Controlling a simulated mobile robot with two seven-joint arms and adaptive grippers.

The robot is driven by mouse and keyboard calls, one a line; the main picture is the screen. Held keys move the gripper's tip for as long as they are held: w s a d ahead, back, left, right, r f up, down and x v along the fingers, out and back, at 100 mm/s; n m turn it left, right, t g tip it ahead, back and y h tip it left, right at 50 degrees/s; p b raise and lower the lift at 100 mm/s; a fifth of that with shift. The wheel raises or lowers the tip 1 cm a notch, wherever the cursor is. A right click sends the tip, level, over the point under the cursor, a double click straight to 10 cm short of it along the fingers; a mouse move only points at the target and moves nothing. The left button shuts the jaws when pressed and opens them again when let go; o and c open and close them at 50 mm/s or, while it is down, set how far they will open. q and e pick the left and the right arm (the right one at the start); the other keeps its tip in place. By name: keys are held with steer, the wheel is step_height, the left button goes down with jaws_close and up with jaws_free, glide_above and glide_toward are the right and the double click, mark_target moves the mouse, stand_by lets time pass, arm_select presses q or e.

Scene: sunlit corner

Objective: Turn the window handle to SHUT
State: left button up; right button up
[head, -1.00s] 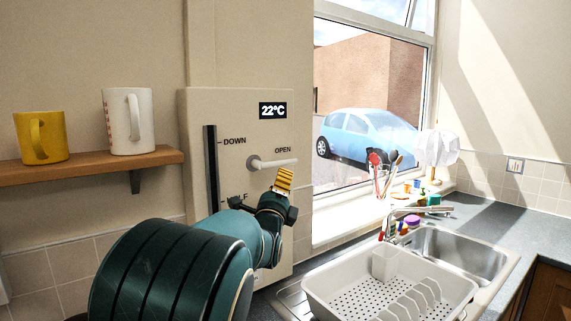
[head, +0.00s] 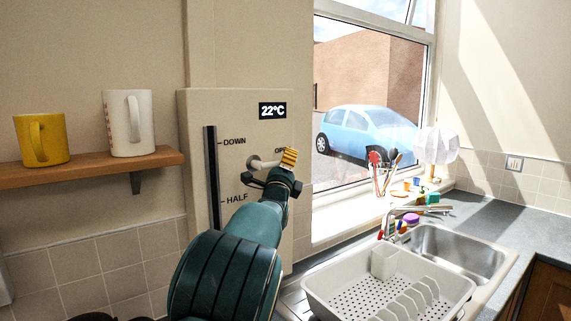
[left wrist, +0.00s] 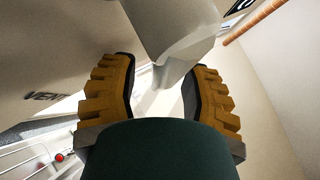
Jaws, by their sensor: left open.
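The window handle (head: 258,163) is a white lever on the cream wall panel (head: 195,110). It points right, towards the OPEN label, which is partly hidden by my gripper. My left gripper (head: 274,170) is at the handle's outer end, with its yellow ridged fingers open. In the left wrist view, the pale handle (left wrist: 172,60) reaches down from the top between the two open fingers of the gripper (left wrist: 160,88); I cannot tell whether they touch it. A VENT label shows on the panel there. No SHUT label is readable. My right gripper is not in view.
A dark vertical slot (head: 212,180) marked DOWN and HALF is left of the handle. A wooden shelf (head: 90,170) holds a yellow mug (head: 42,140) and a white mug (head: 128,122). A dish rack (head: 390,295) and sink (head: 450,250) stand right, below the window.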

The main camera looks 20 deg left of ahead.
arm_select(q)
steer(key=shift+s, duration=0.1)
jaws_close()
